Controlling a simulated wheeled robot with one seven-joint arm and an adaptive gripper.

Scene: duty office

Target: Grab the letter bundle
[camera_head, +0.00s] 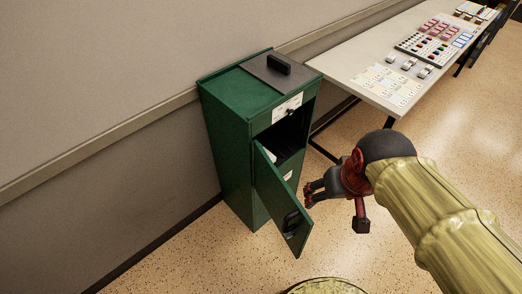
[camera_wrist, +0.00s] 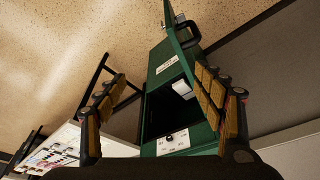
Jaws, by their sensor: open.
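A green cabinet (camera_head: 228,150) stands against the wall with its front door (camera_head: 277,205) swung open. In the wrist view the picture is turned over, and the cabinet's dark compartment (camera_wrist: 160,112) opens between my fingers. A small white block (camera_wrist: 182,88), which looks like the letter bundle, lies at the compartment's edge. In the head view only a pale patch shows inside, partly hidden by the door. My gripper (camera_head: 310,193) is open and empty, to the right of the door and in front of the cabinet. Its two fingers (camera_wrist: 160,80) show spread apart in the wrist view.
The open door with its black handle (camera_head: 291,221) stands close to the left of my gripper. A black-handled plate (camera_head: 279,64) lies on the cabinet top. A white table (camera_head: 350,62) with cards and small items stands to the right. The speckled floor (camera_head: 330,240) in front is clear.

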